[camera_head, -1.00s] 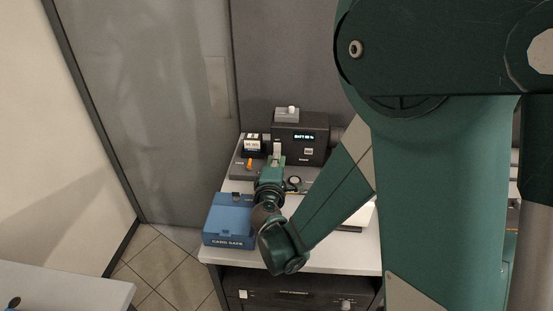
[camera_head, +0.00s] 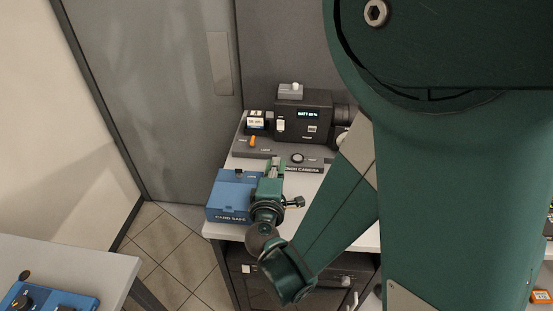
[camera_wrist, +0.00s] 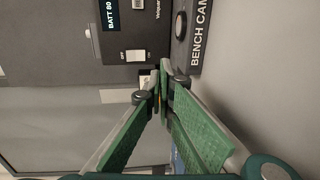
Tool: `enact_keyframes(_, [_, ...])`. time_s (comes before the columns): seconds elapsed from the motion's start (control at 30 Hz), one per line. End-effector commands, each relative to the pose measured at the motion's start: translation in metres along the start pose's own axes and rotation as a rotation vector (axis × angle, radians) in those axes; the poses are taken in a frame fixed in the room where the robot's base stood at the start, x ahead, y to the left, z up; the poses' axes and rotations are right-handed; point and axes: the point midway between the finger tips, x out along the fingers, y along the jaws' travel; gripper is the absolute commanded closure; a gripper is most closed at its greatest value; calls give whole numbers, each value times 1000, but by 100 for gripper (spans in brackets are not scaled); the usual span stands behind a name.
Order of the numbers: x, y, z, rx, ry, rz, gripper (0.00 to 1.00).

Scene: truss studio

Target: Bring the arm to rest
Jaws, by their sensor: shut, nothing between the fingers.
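My green arm comes down from the upper right in the head view. My gripper (camera_head: 275,163) is beside the blue card safe box, in front of the grey bench camera base (camera_head: 276,151). In the wrist view my gripper (camera_wrist: 161,68) has its green fingers meeting at the tips, with nothing seen between them. The fingertips overlap the bench camera in that view, but I cannot tell their distance from it.
The blue card safe (camera_head: 228,197) stands on the bench's left edge. The black camera body (camera_head: 303,123) has a lit display and a switch (camera_wrist: 136,56). A second table (camera_head: 75,262) at lower left carries a blue unit (camera_head: 42,303). Tiled floor lies between.

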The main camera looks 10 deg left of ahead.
Motion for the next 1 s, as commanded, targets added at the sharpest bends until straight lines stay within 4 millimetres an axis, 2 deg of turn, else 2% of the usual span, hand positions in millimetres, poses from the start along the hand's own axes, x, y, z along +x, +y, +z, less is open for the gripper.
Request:
enact_keyframes(0.67, [-3,0,1,1,-1,-1,100])
enact_keyframes(0.87, [-2,5,8,19,-12,-14,100])
enact_keyframes(1.0, [0,13,20,48,-32,-35,100])
